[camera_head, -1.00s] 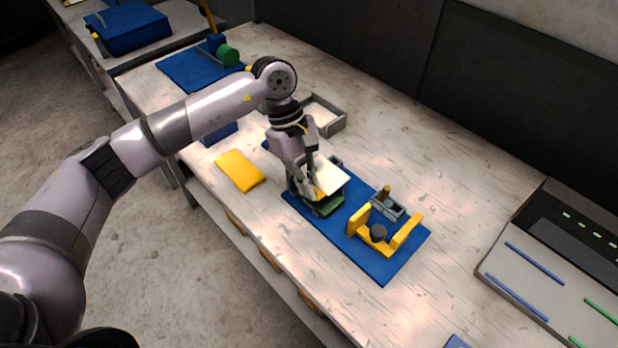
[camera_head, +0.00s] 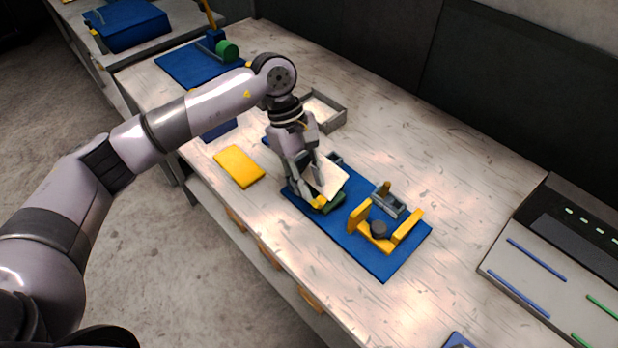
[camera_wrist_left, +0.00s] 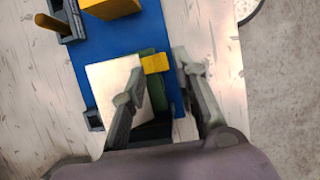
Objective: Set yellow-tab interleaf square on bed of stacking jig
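The interleaf is a pale square sheet (camera_head: 327,178) with a yellow tab (camera_head: 320,202), over the dark green stacking jig (camera_head: 333,203). In the left wrist view the sheet (camera_wrist_left: 106,82) covers much of the jig, with a green strip (camera_wrist_left: 154,92) bare on the right beside the yellow tab (camera_wrist_left: 155,63). I cannot tell if the sheet lies fully flat. My left gripper (camera_head: 318,190) is low over the jig. In the wrist view its fingers (camera_wrist_left: 160,70) stand apart, one over the sheet, one right of the tab. My right gripper is out of view.
A blue mat (camera_head: 383,262) lies under the jig. A yellow fixture (camera_head: 375,243) with a dark knob and a small grey holder (camera_head: 390,204) stand beside it. A yellow block (camera_head: 239,166) lies left, and a grey tray (camera_head: 334,121) stands behind the gripper.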

